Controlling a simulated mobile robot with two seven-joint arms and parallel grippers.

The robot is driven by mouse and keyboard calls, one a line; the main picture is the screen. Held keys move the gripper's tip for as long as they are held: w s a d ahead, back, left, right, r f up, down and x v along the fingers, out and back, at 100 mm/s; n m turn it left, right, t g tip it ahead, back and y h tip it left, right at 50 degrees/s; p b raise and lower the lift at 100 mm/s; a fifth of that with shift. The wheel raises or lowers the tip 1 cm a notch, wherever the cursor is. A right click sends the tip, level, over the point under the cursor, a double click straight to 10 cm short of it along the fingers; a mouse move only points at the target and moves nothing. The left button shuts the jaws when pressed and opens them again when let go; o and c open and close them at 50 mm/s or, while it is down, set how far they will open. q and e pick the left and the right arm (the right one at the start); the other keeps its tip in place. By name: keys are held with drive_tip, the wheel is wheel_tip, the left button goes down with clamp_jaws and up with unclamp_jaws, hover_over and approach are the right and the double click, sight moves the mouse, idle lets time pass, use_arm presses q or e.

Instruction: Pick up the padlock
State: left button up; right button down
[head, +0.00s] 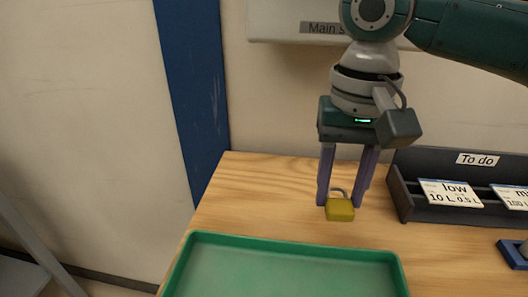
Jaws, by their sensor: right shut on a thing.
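A small brass-yellow padlock (340,210) with a grey shackle is at the lower end of my right gripper (341,200), over the wooden table behind the green tray. The gripper points straight down. Its two purple-grey fingers are shut on the padlock, one on each side near the shackle. I cannot tell whether the padlock's underside touches the table. My left gripper is not in view.
A green tray (293,238) lies at the front of the wooden table (245,195). A dark rack (405,200) labelled "To do" holds cards at the right. A blue item (513,254) sits at the right edge. Bare wood lies left of the gripper.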

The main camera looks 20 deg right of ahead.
drive_tip(key=s+a, duration=0.3)
drive_tip(key=s, duration=0.2)
drive_tip(key=s+a+p, duration=0.1)
drive_tip(key=s+a, duration=0.2)
drive_tip(key=s, duration=0.2)
drive_tip(key=s+a+r+p, duration=0.1)
drive_tip(key=s+a, duration=0.2)
drive_tip(key=s, duration=0.3)
drive_tip(key=shift+a+r, duration=0.1)
drive_tip(key=shift+a, duration=0.3)
drive_tip(key=shift+s+a, duration=0.25)
drive_tip(key=shift+s, duration=0.1)
